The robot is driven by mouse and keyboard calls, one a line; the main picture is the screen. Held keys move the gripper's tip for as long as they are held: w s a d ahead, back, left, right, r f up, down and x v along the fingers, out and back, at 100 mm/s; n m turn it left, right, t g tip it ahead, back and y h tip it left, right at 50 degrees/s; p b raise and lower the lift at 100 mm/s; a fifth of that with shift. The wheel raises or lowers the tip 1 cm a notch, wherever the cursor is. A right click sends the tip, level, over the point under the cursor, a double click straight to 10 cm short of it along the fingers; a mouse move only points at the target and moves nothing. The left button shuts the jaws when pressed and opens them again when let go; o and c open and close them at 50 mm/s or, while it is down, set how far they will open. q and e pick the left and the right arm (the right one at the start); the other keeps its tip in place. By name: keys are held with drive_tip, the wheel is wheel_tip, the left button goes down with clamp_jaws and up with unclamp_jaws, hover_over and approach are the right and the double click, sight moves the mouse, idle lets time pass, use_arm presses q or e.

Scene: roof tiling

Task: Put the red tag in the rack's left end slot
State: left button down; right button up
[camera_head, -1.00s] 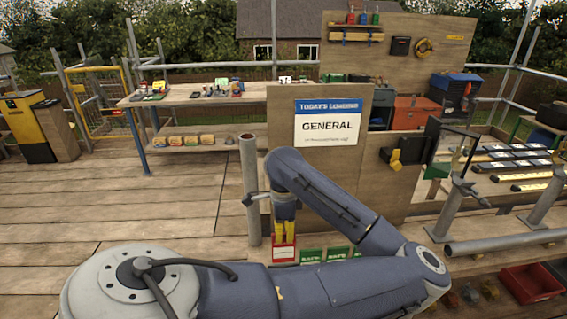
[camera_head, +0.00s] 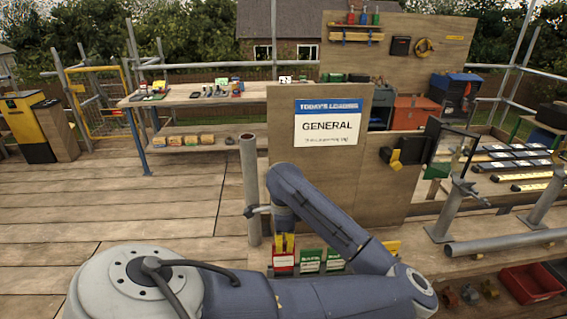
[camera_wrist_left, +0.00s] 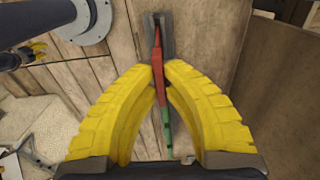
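The red tag (camera_head: 283,262), with a white label, is upright at the left end of a row with green tags (camera_head: 310,261). My left gripper (camera_head: 284,243) points down with its yellow fingers on the tag's top. In the left wrist view the fingertips (camera_wrist_left: 160,68) close on both sides of the thin red tag (camera_wrist_left: 157,52), seen edge-on. A grey slotted piece (camera_wrist_left: 163,20), apparently the rack's end, surrounds the tag's far end. Whether the tag sits fully down is hidden. A yellow shape (camera_wrist_left: 30,52), apparently my right gripper, shows small at the left wrist view's edge.
A grey post (camera_head: 249,190) with a clamp stands just left of the red tag. A wooden panel with a "GENERAL" sign (camera_head: 327,128) rises behind the row. A red bin (camera_head: 531,283) and grey pipe (camera_head: 505,242) are at the right. My forearm crosses the front.

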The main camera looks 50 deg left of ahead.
use_arm(q)
drive_tip(key=shift+f, duration=1.75)
drive_tip(key=c, duration=1.5)
unclamp_jaws()
